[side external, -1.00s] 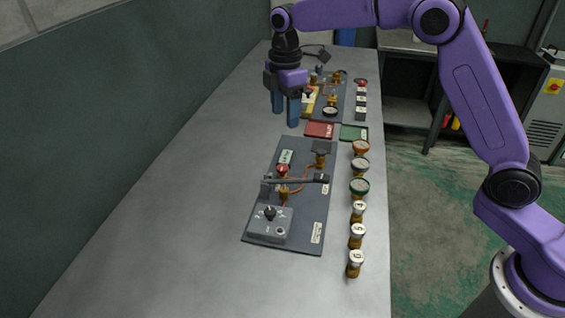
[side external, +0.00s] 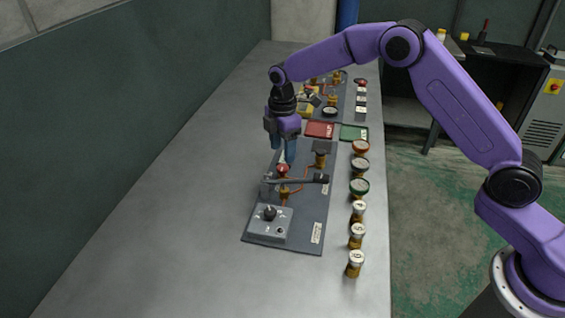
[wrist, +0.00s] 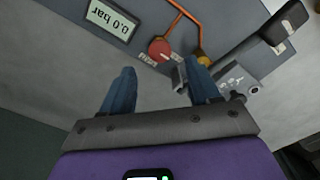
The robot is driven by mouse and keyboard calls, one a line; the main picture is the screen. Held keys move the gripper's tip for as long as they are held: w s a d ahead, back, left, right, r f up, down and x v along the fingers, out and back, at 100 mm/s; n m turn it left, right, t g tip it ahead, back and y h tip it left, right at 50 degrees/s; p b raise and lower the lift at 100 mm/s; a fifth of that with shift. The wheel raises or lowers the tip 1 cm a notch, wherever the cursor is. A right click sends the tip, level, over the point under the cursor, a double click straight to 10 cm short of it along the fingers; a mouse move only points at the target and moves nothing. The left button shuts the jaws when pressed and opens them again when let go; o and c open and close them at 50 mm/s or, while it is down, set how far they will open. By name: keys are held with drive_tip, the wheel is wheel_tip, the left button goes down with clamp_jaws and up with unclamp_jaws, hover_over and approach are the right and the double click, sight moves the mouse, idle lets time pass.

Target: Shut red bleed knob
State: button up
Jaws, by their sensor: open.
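The red bleed knob (side external: 282,169) sits on the near grey panel (side external: 322,205), on a brass fitting. In the wrist view the red knob (wrist: 160,49) is a round red cap at the upper middle, beyond and between my fingertips. My gripper (side external: 284,152) points down just above and behind the knob in the side view, with its blue fingers apart. In the wrist view my gripper (wrist: 160,75) is open, with nothing between its fingers. The knob is apart from both fingers there.
A gauge display reading 0.0 bar (wrist: 112,19) is beside the knob. A dark lever handle (side external: 300,180) crosses the panel close by. A grey switch box (side external: 268,222) is at the panel's front. Several capped cylinders (side external: 358,211) line the right edge. The table's left side is clear.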

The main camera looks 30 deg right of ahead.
sight(282, 167)
drive_tip(key=shift+f, duration=2.8)
drive_tip(key=c, duration=1)
drive_tip(key=shift+c, duration=0.2)
